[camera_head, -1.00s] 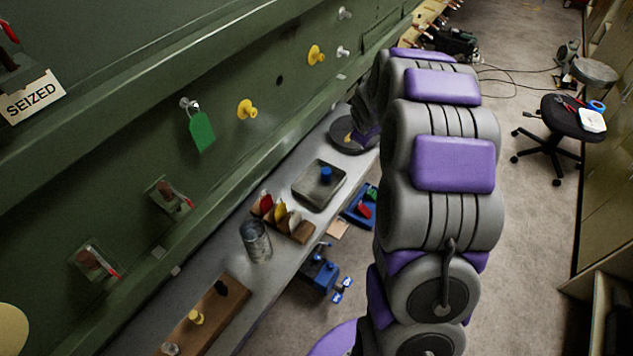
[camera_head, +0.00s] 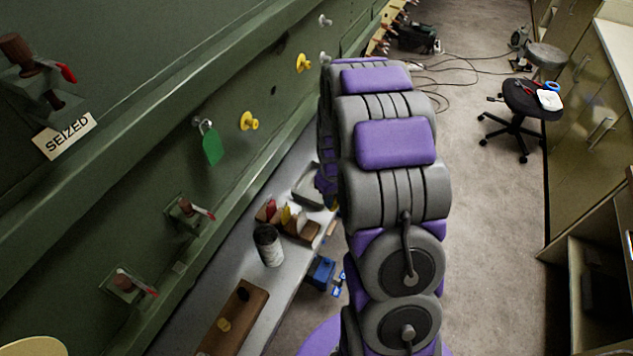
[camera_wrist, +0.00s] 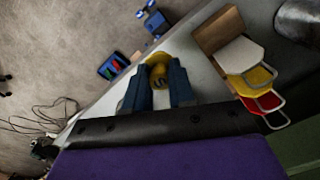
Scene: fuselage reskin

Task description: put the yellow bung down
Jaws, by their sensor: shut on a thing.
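In the wrist view the yellow bung (camera_wrist: 158,72) sits between the two blue fingers of my gripper (camera_wrist: 158,88), which is shut on it. The bung is over the pale shelf (camera_wrist: 205,78), close to its edge; I cannot tell whether it touches the surface. In the head view my arm hides the gripper and most of the held bung. Other yellow bungs (camera_head: 303,63) (camera_head: 249,121) are in the green fuselage wall.
A wooden rack with coloured tags (camera_head: 300,228) stands on the shelf, beside a metal can (camera_head: 268,245). A grey tray (camera_head: 308,187) is partly hidden by my arm. A blue bin (camera_wrist: 113,66) is beyond the shelf edge.

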